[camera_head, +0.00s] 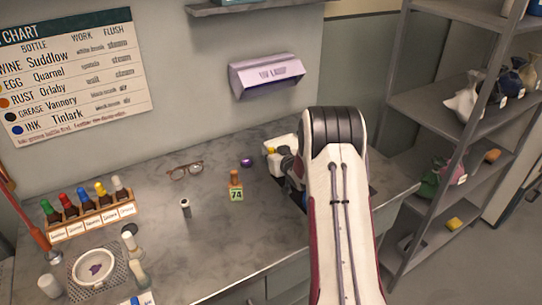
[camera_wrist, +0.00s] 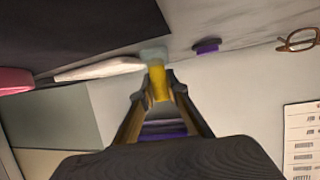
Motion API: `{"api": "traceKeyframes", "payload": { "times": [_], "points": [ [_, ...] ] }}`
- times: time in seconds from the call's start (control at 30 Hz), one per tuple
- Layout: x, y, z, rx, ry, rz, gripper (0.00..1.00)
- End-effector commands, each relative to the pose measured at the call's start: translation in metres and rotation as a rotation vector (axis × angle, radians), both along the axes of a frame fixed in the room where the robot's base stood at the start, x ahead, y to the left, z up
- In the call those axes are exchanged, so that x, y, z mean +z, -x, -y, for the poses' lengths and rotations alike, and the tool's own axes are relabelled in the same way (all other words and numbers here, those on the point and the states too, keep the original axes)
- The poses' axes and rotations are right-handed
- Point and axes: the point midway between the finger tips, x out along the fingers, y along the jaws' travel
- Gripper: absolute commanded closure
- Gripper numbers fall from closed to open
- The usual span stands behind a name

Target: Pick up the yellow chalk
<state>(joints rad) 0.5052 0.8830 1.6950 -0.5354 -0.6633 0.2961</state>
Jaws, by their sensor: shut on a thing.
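The yellow chalk (camera_wrist: 158,83) is upright between my fingertips in the wrist view, and a small yellow bit of it (camera_head: 271,150) shows in the head view. My gripper (camera_wrist: 158,95) is shut on it. In the head view my gripper (camera_head: 283,158) is at the right part of the counter, largely hidden by my arm. A pale grey-blue piece (camera_wrist: 153,53) meets the chalk's end in the wrist view. I cannot tell whether the chalk touches the counter.
On the grey counter (camera_head: 225,240) are a purple round thing (camera_head: 247,162), glasses (camera_head: 187,171), an orange-brown bottle (camera_head: 235,177) behind a "74" tag (camera_head: 236,195), and a small cylinder (camera_head: 185,208). A bottle rack (camera_head: 93,221) and a white bowl (camera_head: 94,268) stand left. Shelves (camera_head: 430,100) rise at right.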

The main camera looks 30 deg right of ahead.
Motion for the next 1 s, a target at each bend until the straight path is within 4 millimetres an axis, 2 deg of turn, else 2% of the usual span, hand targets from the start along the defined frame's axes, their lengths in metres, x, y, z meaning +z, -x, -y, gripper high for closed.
{"api": "traceKeyframes", "payload": {
  "times": [0.63,0.8,1.0],
  "points": [
    [0.08,0.0,0.0,0.0,0.001,0.003,1.0],
    [0.09,0.0,0.0,0.0,0.0,0.001,1.0],
    [0.092,0.0,0.0,0.0,-0.001,0.0,1.0]
  ]
}}
